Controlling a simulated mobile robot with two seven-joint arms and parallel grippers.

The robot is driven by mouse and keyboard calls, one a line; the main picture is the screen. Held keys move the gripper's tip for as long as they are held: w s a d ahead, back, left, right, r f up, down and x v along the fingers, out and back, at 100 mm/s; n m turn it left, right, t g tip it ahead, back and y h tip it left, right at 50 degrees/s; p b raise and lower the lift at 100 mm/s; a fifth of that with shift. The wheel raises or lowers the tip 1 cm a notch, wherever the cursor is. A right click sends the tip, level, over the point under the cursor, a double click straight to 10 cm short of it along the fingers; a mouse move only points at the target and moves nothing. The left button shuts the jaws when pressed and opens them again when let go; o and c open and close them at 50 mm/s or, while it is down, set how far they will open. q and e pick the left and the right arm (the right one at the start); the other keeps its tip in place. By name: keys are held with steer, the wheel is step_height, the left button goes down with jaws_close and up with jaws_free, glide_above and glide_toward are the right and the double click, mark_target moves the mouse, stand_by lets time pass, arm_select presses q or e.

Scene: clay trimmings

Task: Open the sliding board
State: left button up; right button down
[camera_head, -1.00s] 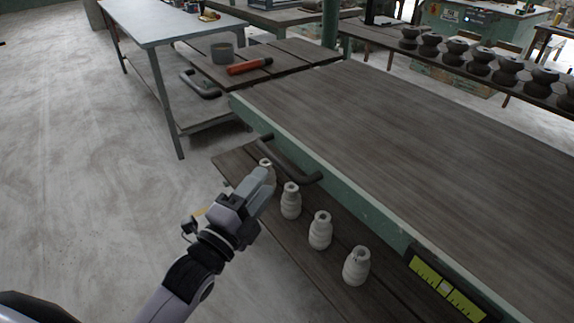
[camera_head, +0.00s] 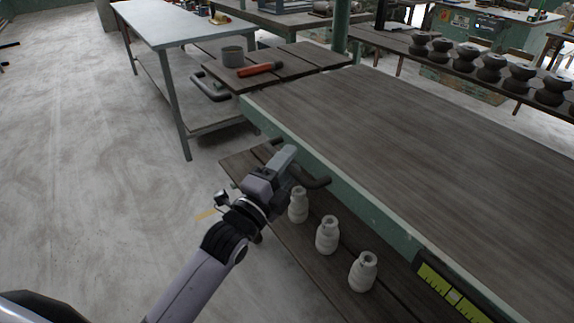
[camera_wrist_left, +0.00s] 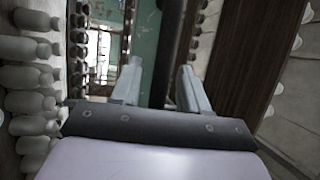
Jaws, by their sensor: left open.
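A long brown wooden board (camera_head: 420,150) with a pale green side edge (camera_head: 350,193) fills the right of the head view. A dark curved handle (camera_head: 318,184) stands out from that edge near its far left end. My left gripper (camera_head: 286,156) is at this handle and covers part of it. In the left wrist view the two fingers (camera_wrist_left: 158,75) are apart, and a dark upright bar (camera_wrist_left: 170,40), which looks like the handle, shows between them. I cannot tell whether the fingers touch it. My right gripper is not in view.
Pale bottles (camera_head: 327,235) stand on a low plank shelf (camera_head: 290,235) below the edge; more show in the left wrist view (camera_wrist_left: 35,103). A yellow-green level (camera_head: 452,291) is at the lower right. Floor at left is clear.

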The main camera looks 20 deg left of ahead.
arm_select(q)
jaws_close()
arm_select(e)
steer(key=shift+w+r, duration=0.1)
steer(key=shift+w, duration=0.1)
arm_select(q)
steer(key=shift+s, duration=0.1)
